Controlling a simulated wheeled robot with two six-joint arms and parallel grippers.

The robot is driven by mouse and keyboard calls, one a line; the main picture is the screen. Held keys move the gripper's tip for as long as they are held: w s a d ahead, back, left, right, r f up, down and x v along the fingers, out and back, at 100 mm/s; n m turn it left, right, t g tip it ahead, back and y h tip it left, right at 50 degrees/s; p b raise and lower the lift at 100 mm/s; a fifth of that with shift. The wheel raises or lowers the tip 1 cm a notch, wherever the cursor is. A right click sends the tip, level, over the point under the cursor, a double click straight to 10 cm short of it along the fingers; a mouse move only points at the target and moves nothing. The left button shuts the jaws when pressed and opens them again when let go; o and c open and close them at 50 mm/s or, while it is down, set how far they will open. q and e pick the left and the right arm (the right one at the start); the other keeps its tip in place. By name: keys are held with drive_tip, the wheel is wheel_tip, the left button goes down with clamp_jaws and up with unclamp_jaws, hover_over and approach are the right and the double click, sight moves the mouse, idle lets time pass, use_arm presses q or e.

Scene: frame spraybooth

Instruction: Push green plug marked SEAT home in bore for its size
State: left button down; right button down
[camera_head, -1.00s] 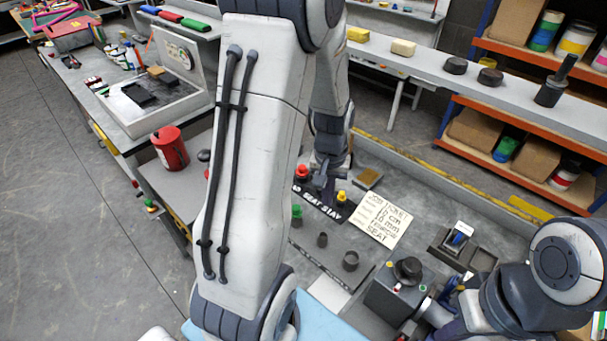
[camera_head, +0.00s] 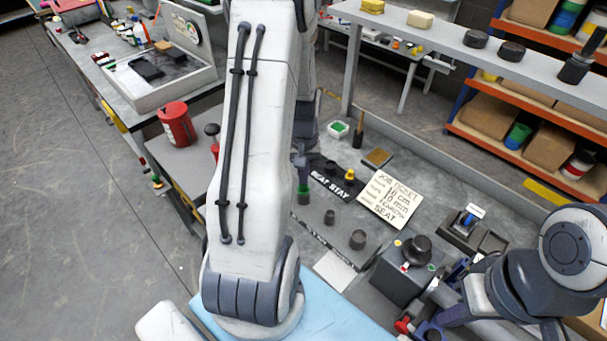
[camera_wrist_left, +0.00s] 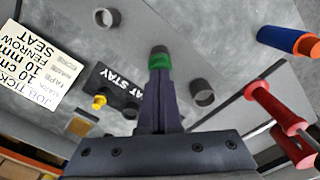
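The green plug (camera_head: 304,188) stands upright at a dark collar at the far left of the visible row. In the left wrist view the green plug (camera_wrist_left: 159,62) is right at the tips of my left gripper (camera_wrist_left: 160,76). The fingers are together, pointing down at it; whether they touch it is hard to tell. My left gripper (camera_head: 302,158) is directly above the plug in the head view. How deep the plug sits is unclear. Two other dark collars, a small one (camera_head: 329,217) and a larger one (camera_head: 358,239), stand to its right. My right gripper (camera_head: 430,325) is low at right, its fingers unclear.
A yellow plug (camera_head: 349,175) stands by the SEAT STAY strip (camera_head: 333,184). The job ticket (camera_head: 390,200) lies right of it. A grey block with a black knob (camera_head: 417,247) stands nearer. Another dark collar (camera_wrist_left: 202,92) and red handles (camera_wrist_left: 285,125) show in the left wrist view.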

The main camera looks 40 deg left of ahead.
use_arm(q)
drive_tip(key=shift+f+b, duration=0.4)
drive_tip(key=shift+f, duration=0.1)
idle(0.4)
wheel_tip(320, 180, up, 4)
drive_tip(key=p, duration=0.3)
drive_tip(key=shift+f, duration=0.1)
drive_tip(key=shift+r, duration=0.35)
wheel_tip(320, 180, up, 10)
drive_tip(key=f+b, duration=0.1)
drive_tip(key=b, duration=0.1)
drive_tip(key=s+d+r+m+b, duration=0.15)
drive_tip(key=d+m, duration=0.55)
drive_tip(key=d, duration=1.1)
drive_tip(key=s+d+f+m+h+b, duration=0.1)
drive_tip(key=s+d+m, duration=0.7)
drive_tip(key=s+d, duration=0.5)
drive_tip(key=shift+s+f+b, duration=0.3)
drive_tip(key=shift+s+f, duration=0.05)
drive_tip(key=shift+s, duration=0.55)
